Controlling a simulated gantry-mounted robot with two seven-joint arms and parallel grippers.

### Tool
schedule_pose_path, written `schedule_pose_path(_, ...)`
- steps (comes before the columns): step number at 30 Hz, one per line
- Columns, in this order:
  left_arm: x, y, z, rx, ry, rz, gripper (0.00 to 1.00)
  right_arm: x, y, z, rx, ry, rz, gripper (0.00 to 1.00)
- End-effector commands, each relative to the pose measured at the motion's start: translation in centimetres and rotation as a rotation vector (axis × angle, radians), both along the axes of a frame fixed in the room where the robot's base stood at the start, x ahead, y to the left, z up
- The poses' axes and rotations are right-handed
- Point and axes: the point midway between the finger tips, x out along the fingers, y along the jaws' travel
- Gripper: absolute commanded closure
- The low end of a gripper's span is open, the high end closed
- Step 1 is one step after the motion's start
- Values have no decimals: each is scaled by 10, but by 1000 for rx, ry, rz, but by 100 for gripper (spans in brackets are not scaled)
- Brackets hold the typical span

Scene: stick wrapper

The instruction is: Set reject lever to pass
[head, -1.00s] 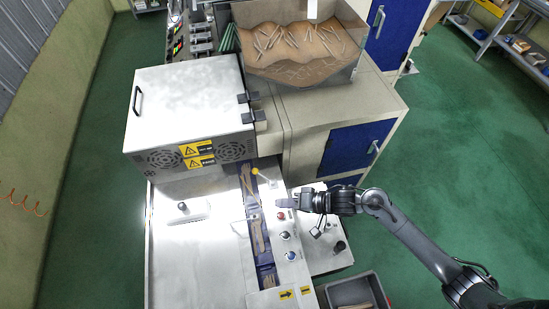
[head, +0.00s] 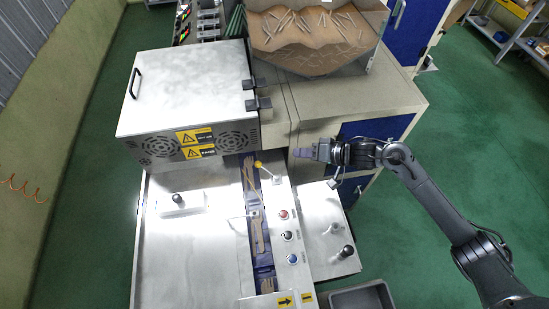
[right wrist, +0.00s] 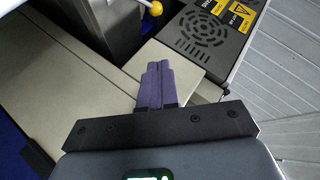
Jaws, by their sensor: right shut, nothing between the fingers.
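A lever with a yellow ball tip (head: 258,164) stands beside the conveyor channel, just in front of the metal box. Its ball also shows at the top edge of the right wrist view (right wrist: 155,8). Its rod slants from the panel up to the left. My right gripper (head: 303,152) is right of the lever and a little farther back, beside the cabinet, apart from the lever. Its fingers are shut together and empty, as the right wrist view also shows (right wrist: 157,82). My left gripper is not in view. I cannot read any label on the lever.
A control panel with a red button (head: 283,214) and two knobs runs along the channel. A side plate with a black knob (head: 348,251) lies to the right. The metal box (head: 188,95) and the stick hopper (head: 315,40) stand behind. A grey bin (head: 362,296) is at the front.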

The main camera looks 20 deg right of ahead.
Motion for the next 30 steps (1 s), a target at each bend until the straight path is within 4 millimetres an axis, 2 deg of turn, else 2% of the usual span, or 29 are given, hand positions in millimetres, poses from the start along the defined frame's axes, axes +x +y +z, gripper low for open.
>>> schedule_pose_path(8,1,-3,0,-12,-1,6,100,16,15,-11,3,0,-1,100)
schedule_pose_path(21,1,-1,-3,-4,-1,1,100,66,63,-49,1,0,0,100)
schedule_pose_path(30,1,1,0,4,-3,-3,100,61,85,-71,0,1,1,100)
